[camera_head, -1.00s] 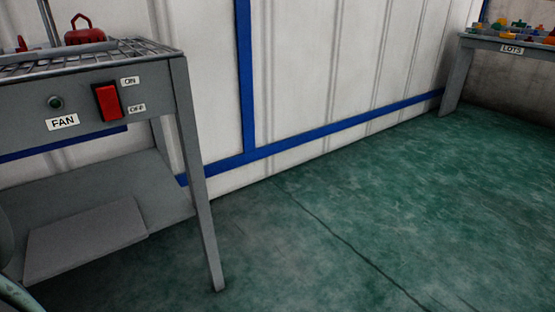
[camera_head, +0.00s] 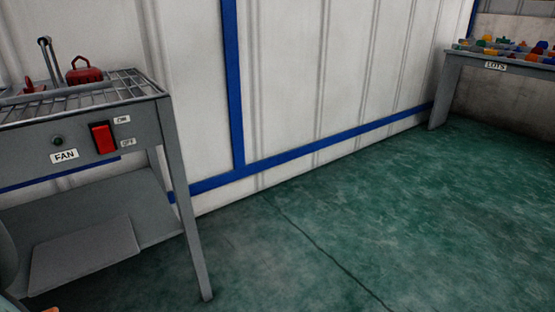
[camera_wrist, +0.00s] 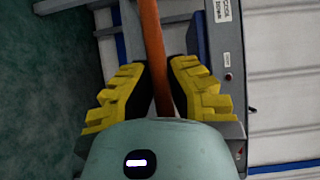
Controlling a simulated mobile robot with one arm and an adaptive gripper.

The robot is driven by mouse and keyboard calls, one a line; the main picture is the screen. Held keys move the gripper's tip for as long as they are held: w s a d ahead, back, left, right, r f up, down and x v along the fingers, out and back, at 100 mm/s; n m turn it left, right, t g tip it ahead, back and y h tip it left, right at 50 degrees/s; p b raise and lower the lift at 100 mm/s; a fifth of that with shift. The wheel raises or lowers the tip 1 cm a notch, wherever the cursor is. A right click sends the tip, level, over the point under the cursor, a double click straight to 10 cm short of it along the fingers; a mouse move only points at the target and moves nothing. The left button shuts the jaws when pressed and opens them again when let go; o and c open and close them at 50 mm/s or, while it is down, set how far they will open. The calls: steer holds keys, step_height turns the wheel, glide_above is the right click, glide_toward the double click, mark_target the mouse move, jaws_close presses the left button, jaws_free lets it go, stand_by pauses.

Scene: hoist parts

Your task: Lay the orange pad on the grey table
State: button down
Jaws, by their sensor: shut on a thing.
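My gripper (camera_wrist: 162,88) shows in the wrist view with its yellow, ridged fingers closed around an orange-brown pad (camera_wrist: 153,40). The pad is seen nearly edge-on as a narrow strip running up from between the fingers; its lower part is hidden by them. In the head view my gripper cannot be made out. Two grey tables show there: a near one marked FAN (camera_head: 140,130) at the left, with a grated top and lower shelf, and a far one marked LOTS (camera_head: 470,62) at the right. I cannot tell which one the task names.
A red switch (camera_head: 103,137) is on the near table's front. A red handled object (camera_head: 83,72) stands on its grate. Several small coloured parts (camera_head: 505,45) crowd the far table. A white wall with blue rails (camera_head: 233,100) runs behind. The green floor (camera_head: 370,215) between the tables is clear.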

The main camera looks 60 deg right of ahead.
steer(key=w+d+r+m+h+p, duration=0.15)
steer(key=w+d+r+p, duration=0.45)
steer(key=r+p, duration=1.1)
steer(key=w+d+r+h+p, duration=0.2)
steer(key=w+d+r+p, duration=0.3)
steer(key=r+p, duration=1.15)
steer(key=w+d+r+m+h+p, duration=0.1)
steer(key=w+d+r+p, duration=0.7)
steer(key=r, duration=1.5)
steer(key=s+r+p, duration=0.3)
steer(key=r+p, duration=0.8)
steer(key=p, duration=0.2)
steer(key=s+a+r+p, duration=0.1)
steer(key=s+r+p, duration=0.2)
steer(key=r+p, duration=0.9)
steer(key=s+a+r+p, duration=0.1)
steer(key=s+r+p, duration=0.2)
steer(key=r+p, duration=0.8)
steer(key=shift+s+a+r+t+p, duration=0.2)
steer(key=shift+s+t+p, duration=0.15)
steer(key=shift+p, duration=1.15)
steer(key=shift+a, duration=0.1)
